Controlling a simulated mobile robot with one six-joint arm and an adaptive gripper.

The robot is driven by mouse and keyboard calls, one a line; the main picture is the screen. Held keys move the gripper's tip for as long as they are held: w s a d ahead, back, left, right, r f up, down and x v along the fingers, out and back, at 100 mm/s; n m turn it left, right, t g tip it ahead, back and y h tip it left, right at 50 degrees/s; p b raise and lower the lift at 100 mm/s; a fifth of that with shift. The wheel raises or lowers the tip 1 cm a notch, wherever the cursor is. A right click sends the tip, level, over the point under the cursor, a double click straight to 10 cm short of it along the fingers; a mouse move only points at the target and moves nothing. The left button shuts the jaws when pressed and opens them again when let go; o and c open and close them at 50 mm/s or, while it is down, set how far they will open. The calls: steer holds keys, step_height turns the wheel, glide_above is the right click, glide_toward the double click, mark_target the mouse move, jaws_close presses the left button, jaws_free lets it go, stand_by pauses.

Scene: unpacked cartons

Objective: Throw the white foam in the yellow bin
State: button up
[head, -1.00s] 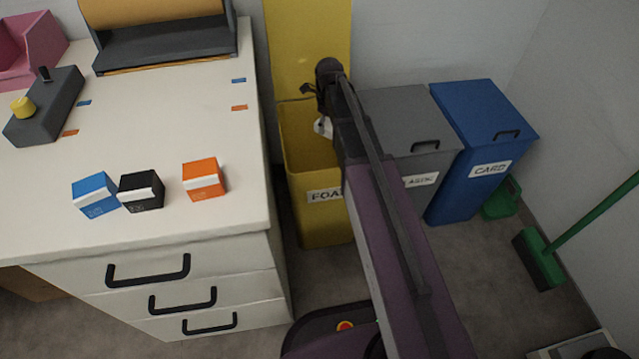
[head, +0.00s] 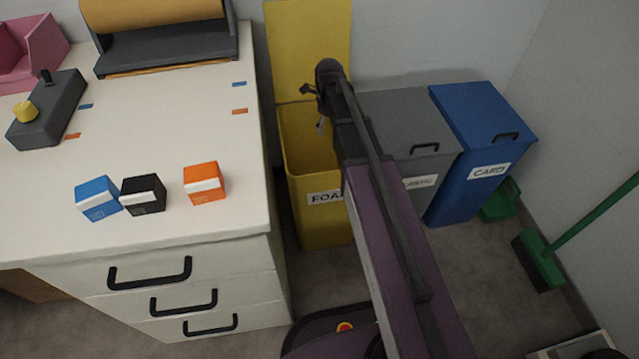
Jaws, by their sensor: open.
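The yellow bin (head: 309,172) stands beside the white cabinet with its lid (head: 308,45) raised against the wall. Its front label is partly hidden by my arm; "FOA" is readable. My gripper (head: 320,124) is over the bin's opening, pointing down. It is open, and I see nothing held in it. No white foam is visible; the part of the bin's inside that I see looks empty, but the bottom is hidden.
A grey bin (head: 402,115) and a blue bin (head: 484,130) labelled CARD, both closed, stand to the right. Blue (head: 98,199), black (head: 143,196) and orange (head: 204,184) boxes sit on the white cabinet top (head: 190,130). A green broom (head: 540,262) leans at the right.

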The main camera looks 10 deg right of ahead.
steer(key=s+d+r+p, duration=0.1)
steer(key=s+r+p, duration=0.4)
steer(key=r+p, duration=0.3)
steer(key=s+d+r+n+p, duration=0.1)
steer(key=s+r+p, duration=0.4)
steer(key=r+p, duration=0.4)
steer(key=s+d+r+p, duration=0.2)
steer(key=s+r+p, duration=0.3)
steer(key=r+p, duration=0.3)
steer(key=shift+r, duration=0.4)
stand_by(0.4)
steer(key=shift+s+n, duration=0.15)
steer(key=shift+n, duration=0.15)
stand_by(0.7)
steer(key=s+a+r+n+p, duration=0.2)
steer(key=r+n+p, duration=0.3)
steer(key=n, duration=0.8)
steer(key=s+a+r+n+p, duration=0.2)
steer(key=r+n+p, duration=0.3)
steer(key=n, duration=0.7)
steer(key=shift+s+a+r+n+p, duration=0.15)
steer(key=shift+s+n+p, duration=0.2)
steer(key=shift+s+n, duration=0.05)
